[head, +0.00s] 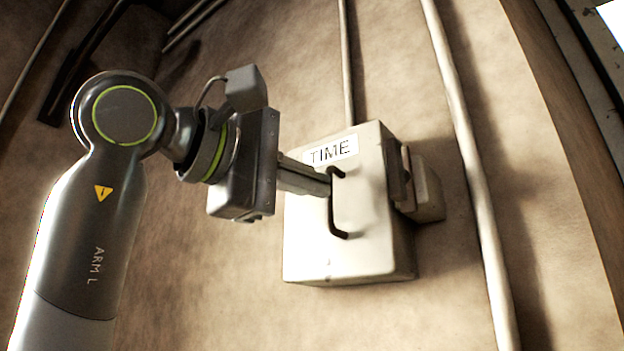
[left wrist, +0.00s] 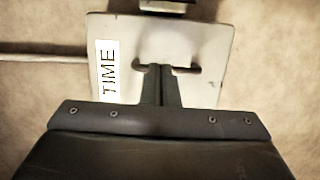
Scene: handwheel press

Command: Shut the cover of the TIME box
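The TIME box (head: 360,255) is a pale metal box on the wall, with a white TIME label at its upper front. Its front cover (head: 306,235) faces me and looks flush with the box; no gap shows. It also shows in the left wrist view (left wrist: 207,42). A dark bar handle (head: 332,212) stands upright on the cover. My left gripper (head: 328,183) has its fingers together, with the tips at the handle's upper part. In the left wrist view the fingers (left wrist: 160,70) hide the handle's middle; I cannot tell whether they touch it. My right gripper is out of view.
A dark latch-like part (head: 405,178) and a small block (head: 430,195) are at the box's right side. A pipe (head: 470,170) runs down the wall right of it, and a thinner pipe (head: 346,65) runs above it. The wall below the box is clear.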

